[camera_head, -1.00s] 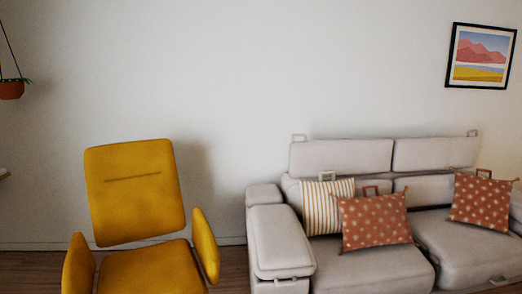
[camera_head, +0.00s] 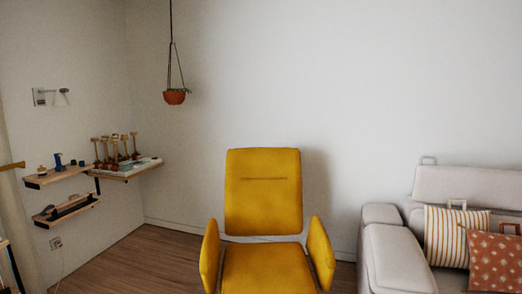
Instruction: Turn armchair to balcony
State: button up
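The yellow armchair (camera_head: 264,195) stands on the wooden floor in the lower middle of the head view. Its backrest is toward the wall and its seat and two armrests face me. The bottom of the chair is cut off by the picture edge. No balcony can be made out in this view. My gripper is not in view.
A grey sofa (camera_head: 398,262) with striped (camera_head: 452,238) and red patterned (camera_head: 494,262) cushions stands close at the chair's right. Shelves with small objects (camera_head: 126,172) are on the left wall. A hanging plant pot (camera_head: 175,97) is high up. Bare floor (camera_head: 150,262) lies left of the chair.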

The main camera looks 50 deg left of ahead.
aim_at(266, 268)
jog(key=z, duration=0.1)
jog(key=k, duration=0.1)
jog(key=u, duration=0.45)
jog(key=i, duration=0.65)
jog(key=u, duration=0.7)
jog(key=i, duration=0.7)
jog(key=u, duration=0.8)
jog(key=i, duration=1.35)
jog(key=u, duration=0.35)
